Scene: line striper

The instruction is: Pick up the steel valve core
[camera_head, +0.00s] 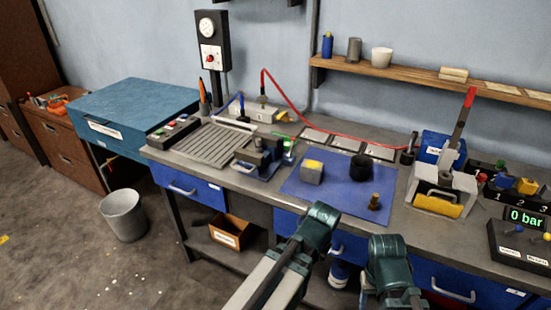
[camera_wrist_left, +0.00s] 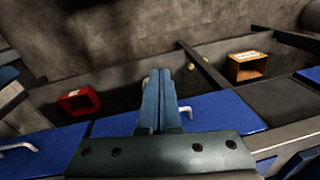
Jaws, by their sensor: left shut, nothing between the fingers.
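I cannot pick out a steel valve core for certain. On the blue mat (camera_head: 338,199) stand a grey block with a yellow patch (camera_head: 311,173), a short black cylinder (camera_head: 361,167) and a small brass-coloured fitting (camera_head: 375,203). My left gripper (camera_head: 322,214) is in front of the bench edge, short of the mat. In the left wrist view its blue fingers (camera_wrist_left: 158,98) are together with nothing between them. My right gripper (camera_head: 387,247) is to its right, also in front of the bench; its fingers cannot be made out.
A vise (camera_head: 262,158) stands left of the mat. A lever press with a red handle (camera_head: 445,180) stands right of it. A red hose (camera_head: 330,128) runs behind. Blue drawers (camera_head: 190,187) line the bench front. An orange-brown bin (camera_head: 230,232) sits on the lower shelf.

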